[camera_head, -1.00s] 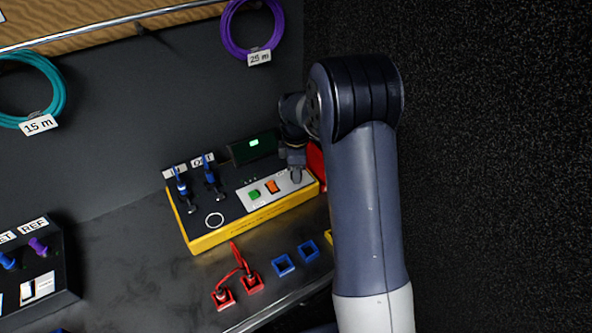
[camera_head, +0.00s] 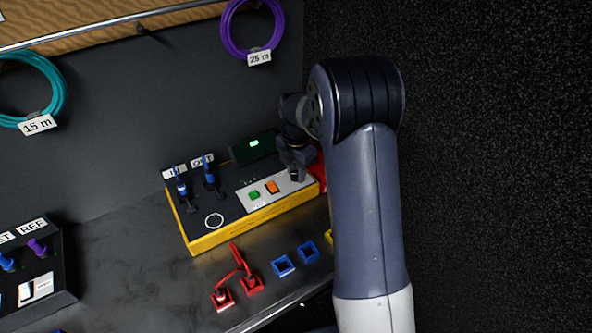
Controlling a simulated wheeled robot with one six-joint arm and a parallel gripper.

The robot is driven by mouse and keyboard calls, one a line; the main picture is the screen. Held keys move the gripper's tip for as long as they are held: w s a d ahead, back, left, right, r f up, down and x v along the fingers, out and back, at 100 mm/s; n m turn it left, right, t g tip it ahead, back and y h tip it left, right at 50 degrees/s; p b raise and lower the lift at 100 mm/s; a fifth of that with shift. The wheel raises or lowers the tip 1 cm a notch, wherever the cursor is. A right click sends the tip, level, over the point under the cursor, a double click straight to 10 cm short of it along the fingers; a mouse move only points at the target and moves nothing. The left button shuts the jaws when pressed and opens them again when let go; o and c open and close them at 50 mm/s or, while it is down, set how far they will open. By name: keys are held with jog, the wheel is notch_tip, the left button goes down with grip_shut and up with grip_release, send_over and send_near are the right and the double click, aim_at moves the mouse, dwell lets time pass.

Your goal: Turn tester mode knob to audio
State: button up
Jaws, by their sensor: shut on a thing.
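The tester (camera_head: 215,240) is a yellow box with a dark top on the bench, with blue connectors at its IN and OUT labels. A pale panel (camera_head: 259,198) on its right part carries a green button (camera_head: 254,195) and an orange switch (camera_head: 272,187). A small dark screen (camera_head: 253,146) with a green readout stands behind. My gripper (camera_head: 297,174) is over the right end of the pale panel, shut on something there. The mode knob is hidden by the gripper, and its setting cannot be read.
Red connectors with a cable (camera_head: 239,270) and blue square holders (camera_head: 283,265) lie in front of the tester. A red object (camera_head: 319,170) is behind my gripper. Another box (camera_head: 35,265) stands at the left. Coiled teal (camera_head: 60,90) and purple (camera_head: 231,40) cables hang on the wall.

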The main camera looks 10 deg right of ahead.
aim_at(296, 174)
dwell(0.5)
jog(key=o, duration=1)
jog(key=shift+c, duration=0.2)
jog(key=shift+r, duration=0.1)
notch_tip(296, 174, up, 11)
jog(key=shift+f, duration=0.2)
notch_tip(296, 174, down, 11)
jog(key=shift+r, duration=0.1)
dwell(0.3)
